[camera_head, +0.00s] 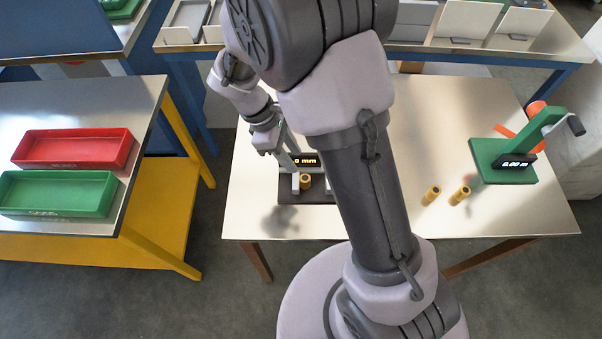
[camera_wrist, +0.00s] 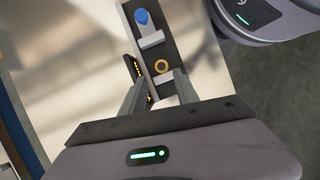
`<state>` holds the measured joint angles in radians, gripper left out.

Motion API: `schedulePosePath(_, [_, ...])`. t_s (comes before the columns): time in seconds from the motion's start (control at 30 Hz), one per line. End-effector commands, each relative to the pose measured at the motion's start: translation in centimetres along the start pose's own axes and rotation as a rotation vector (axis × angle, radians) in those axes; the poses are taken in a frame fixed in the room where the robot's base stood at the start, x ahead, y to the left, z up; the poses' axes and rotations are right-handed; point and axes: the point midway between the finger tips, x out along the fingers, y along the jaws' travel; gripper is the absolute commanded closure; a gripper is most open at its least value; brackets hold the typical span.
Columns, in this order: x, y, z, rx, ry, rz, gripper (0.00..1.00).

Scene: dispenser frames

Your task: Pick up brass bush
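A brass bush (camera_head: 305,182) stands on a dark measuring gauge (camera_head: 290,196) with a small display, on the metal table. In the wrist view the bush (camera_wrist: 161,66) shows from above as a brass ring on the dark gauge bar (camera_wrist: 168,85), beside a light block. My gripper (camera_wrist: 160,80) is open and empty, its two fingers apart, with the bush showing just beyond and between the tips. In the head view my gripper (camera_head: 288,158) is beside the gauge, partly hidden by my arm. Two more brass bushes (camera_head: 431,195) (camera_head: 460,195) stand on the table to the right.
A red tray (camera_head: 75,149) and a green tray (camera_head: 57,194) sit on the left table. Bins (camera_head: 468,20) line the back bench. A blue knob (camera_wrist: 143,18) tops the gauge's far end.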

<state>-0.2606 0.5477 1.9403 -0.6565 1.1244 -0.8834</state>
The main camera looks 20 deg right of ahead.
Motion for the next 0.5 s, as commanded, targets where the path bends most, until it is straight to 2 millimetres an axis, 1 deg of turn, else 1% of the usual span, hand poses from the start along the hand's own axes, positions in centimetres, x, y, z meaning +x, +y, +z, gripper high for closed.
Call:
schedulePosePath(0.03, [1.9,0.0,-0.2,0.002,-0.002,-0.003,0.63])
schedulePosePath(0.1, [3.5,-0.1,-0.1,0.002,-0.001,-0.003,0.63])
schedulePosePath(0.2, [4.8,0.0,-0.1,0.003,0.001,-0.001,0.63])
schedulePosePath(0.37, [6.2,-0.1,-0.2,0.003,0.001,-0.001,0.63])
schedulePosePath(0.5, [9.2,-0.3,-0.6,0.004,0.0,-0.003,0.63])
